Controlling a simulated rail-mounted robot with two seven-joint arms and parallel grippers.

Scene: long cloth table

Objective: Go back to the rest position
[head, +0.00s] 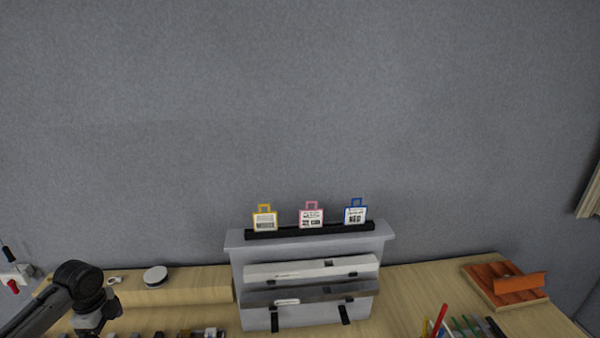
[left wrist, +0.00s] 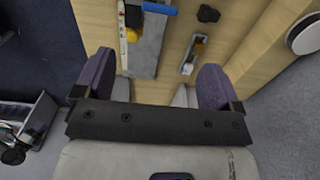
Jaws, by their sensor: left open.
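My left arm comes in at the lower left of the head view, and its wrist end (head: 97,315) is over the left end of the table. In the left wrist view my left gripper (left wrist: 153,75) has its two fingers wide apart, with nothing held between them. The wooden table (left wrist: 178,55) shows beyond and between the fingers. My right gripper is in neither view.
A grey stand (head: 310,318) carries yellow (head: 264,220), pink (head: 311,217) and blue (head: 355,213) tags. An orange tray (head: 500,280) is at right, a round white-topped disc (head: 155,274) at left. A blue-handled tool (left wrist: 158,8) lies beyond my left fingers. A grey bin (left wrist: 38,115) stands below.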

